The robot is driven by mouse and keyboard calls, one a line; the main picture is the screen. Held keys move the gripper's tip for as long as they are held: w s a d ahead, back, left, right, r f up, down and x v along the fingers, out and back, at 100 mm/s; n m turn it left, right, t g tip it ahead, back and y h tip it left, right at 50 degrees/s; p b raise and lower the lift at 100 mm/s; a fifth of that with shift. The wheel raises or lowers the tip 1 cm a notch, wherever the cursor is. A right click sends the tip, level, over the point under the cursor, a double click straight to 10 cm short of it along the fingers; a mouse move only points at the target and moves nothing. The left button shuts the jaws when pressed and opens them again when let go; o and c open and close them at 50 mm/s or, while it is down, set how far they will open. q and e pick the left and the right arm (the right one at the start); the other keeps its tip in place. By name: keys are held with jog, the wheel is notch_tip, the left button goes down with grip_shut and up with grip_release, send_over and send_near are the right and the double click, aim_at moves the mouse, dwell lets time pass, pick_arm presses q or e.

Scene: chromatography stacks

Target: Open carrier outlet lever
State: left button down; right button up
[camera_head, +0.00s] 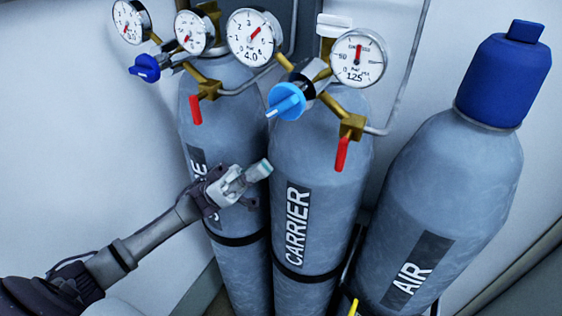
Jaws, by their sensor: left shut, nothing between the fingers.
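The carrier cylinder (322,203) is grey with a dark CARRIER label and stands in the middle. Its outlet lever (342,154) is red and hangs straight down from a brass valve block (352,126) at the right of its regulator. A light blue knob (287,101) sits on the same regulator. My left gripper (262,170) is shut and empty, in front of the gap between the carrier cylinder and the cylinder to its left. It is left of the red carrier lever and slightly lower, apart from it. My right gripper is not in view.
The left cylinder (222,120) has its own red lever (195,109) and dark blue knob (145,68). Pressure gauges (254,38) stand above both regulators. An AIR cylinder (455,180) with a blue cap stands at the right. Metal tubing (408,75) runs up the wall beside the carrier regulator.

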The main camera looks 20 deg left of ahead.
aim_at(337, 155)
pick_arm(q)
jog(key=d+r+p, duration=0.2)
jog(key=d, duration=0.1)
jog(key=d+r+p, duration=0.2)
jog(key=d, duration=0.2)
jog(key=d+r+p, duration=0.2)
jog(key=d, duration=0.1)
jog(key=shift+s+d+r, duration=0.1)
jog(key=shift+s+d, duration=0.05)
jog(key=shift+s, duration=0.05)
